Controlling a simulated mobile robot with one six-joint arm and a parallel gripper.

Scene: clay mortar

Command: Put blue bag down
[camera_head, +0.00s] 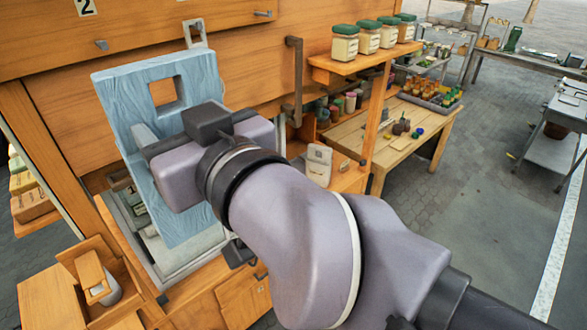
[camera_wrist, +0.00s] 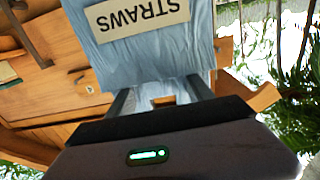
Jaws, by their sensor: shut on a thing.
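The blue bag (camera_head: 107,92) is a tall, flat, wrinkled light-blue pack with a square opening near its top in the head view. In the wrist view the bag (camera_wrist: 150,60) carries a tan label reading STRAWS, seen upside down. My gripper (camera_head: 145,140) is shut on the bag, and its two fingers (camera_wrist: 160,92) reach to it in the wrist view. The bag hangs tilted in front of the wooden stall, above a grey-rimmed recess (camera_head: 190,265). The gripper and arm hide part of the bag. I cannot tell whether its bottom touches anything.
A wooden box (camera_head: 95,275) with a cylinder stands at lower left. Packages (camera_head: 30,185) sit on a shelf at far left. Green-lidded jars (camera_head: 345,44) line a shelf above right. A wooden table (camera_head: 410,140) with small items stands beyond. Paved floor is open at right.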

